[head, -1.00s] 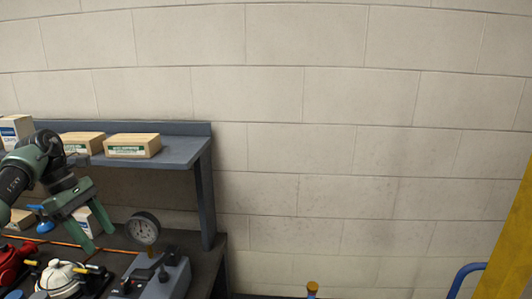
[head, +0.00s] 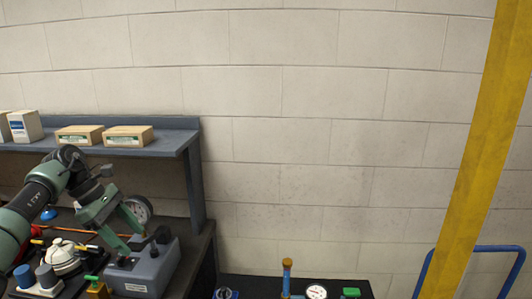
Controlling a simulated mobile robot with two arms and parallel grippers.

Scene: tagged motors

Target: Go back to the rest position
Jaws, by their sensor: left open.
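My left arm comes in from the left, dark with green joints. Its green left gripper (head: 130,239) is open, with its fingers pointing down and to the right. I see nothing between the fingers. It is over the workbench, in front of a round dial gauge (head: 144,207), which it partly hides. The fingertips appear close to a grey box-shaped device (head: 150,272) with dark knobs; I cannot tell whether they touch it. My right gripper is not in view.
A shelf (head: 165,145) with cartons (head: 128,136) stands above the bench. A white motor-like part (head: 62,257) sits at lower left. A yellow post (head: 470,170) and blue rail (head: 490,249) are at right. A dark surface with a small gauge (head: 316,291) is at bottom.

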